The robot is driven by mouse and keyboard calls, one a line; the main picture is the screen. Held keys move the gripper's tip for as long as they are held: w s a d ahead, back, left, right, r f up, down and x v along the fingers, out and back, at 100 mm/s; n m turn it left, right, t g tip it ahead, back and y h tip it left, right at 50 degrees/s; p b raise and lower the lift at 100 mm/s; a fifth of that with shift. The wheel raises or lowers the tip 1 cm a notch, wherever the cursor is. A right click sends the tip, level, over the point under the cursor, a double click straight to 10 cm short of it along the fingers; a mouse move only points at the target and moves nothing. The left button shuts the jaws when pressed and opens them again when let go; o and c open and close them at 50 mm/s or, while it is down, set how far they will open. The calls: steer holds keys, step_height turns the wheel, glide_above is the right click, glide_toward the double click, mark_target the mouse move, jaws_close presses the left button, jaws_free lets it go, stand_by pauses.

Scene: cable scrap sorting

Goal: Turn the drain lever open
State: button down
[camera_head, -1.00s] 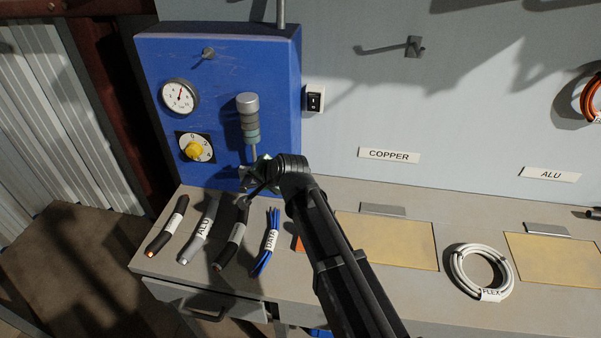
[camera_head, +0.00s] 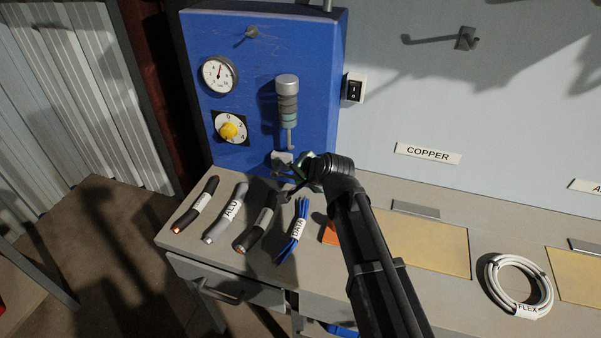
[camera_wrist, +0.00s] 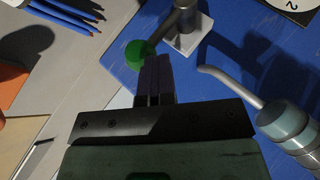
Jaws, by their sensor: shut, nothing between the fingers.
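The drain lever is a short grey arm with a green ball knob (camera_wrist: 139,53). In the wrist view it runs from a pale square mount (camera_wrist: 190,36) on the blue panel. In the head view the mount (camera_head: 283,158) sits low on the panel, and my gripper largely hides the lever. My gripper (camera_head: 284,181) is shut and empty just in front of the mount. In the wrist view its closed fingertips (camera_wrist: 154,60) are right beside the green knob and overlap its edge; I cannot tell whether they touch.
The blue panel (camera_head: 255,80) carries a gauge (camera_head: 220,75), a yellow knob (camera_head: 229,130) and a grey cylinder with a bent spout (camera_head: 287,105). Cable pieces (camera_head: 228,210) lie on the bench below. A white cable coil (camera_head: 519,286) lies at the right.

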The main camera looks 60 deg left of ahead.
steer(key=shift+d+f, duration=0.15)
steer(key=shift+d, duration=0.1)
steer(key=p+v, duration=0.8)
steer(key=v, duration=0.4)
steer(key=shift+a, duration=0.25)
steer(key=shift+w, duration=0.15)
